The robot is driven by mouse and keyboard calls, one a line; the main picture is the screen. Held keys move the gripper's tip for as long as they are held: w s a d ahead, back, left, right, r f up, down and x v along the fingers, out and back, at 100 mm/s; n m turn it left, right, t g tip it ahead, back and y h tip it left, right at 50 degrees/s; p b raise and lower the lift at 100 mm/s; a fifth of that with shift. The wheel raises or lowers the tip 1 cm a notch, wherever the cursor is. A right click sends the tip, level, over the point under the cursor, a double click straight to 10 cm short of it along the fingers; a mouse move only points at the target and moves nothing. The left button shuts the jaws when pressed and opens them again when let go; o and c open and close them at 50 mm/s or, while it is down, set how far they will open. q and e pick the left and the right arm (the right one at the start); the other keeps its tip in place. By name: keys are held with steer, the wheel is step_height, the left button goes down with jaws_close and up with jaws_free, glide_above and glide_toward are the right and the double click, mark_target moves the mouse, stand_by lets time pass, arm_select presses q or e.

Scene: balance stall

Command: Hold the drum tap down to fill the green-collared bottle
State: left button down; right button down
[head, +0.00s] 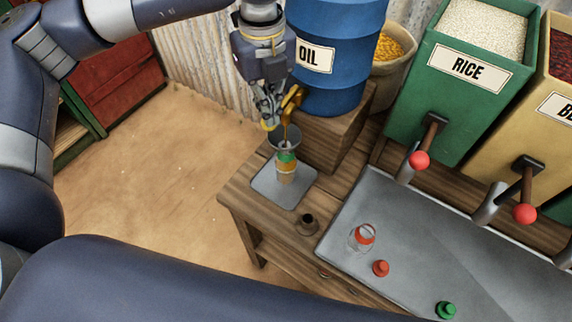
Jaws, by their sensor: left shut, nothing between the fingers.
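The blue oil drum (345,75) stands on a wooden block, with a brass tap (292,101) on its lower front. My left gripper (269,122) is shut and empty, pointing down at the tap's left side. Its fingers are close to the tap handle, and I cannot tell if they touch it. Below the tap, the green-collared bottle (287,171) stands upright on a grey tray (268,189). A grey funnel (284,138) sits in its neck, under the spout. Amber colour shows in the bottle; its level is unclear. My right gripper is out of view.
A dark small pot (307,224) stands on the wooden bench. A clear red-collared jar (362,237), a red stopper (380,268) and a green stopper (445,309) are on the metal top. A green rice bin (465,105) with a red-knobbed lever stands at right.

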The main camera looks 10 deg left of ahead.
arm_select(q)
step_height(320, 180, up, 5)
steer(key=shift+p, duration=1.15)
steer(key=shift+s+f, duration=0.1)
steer(key=shift+f, duration=0.1)
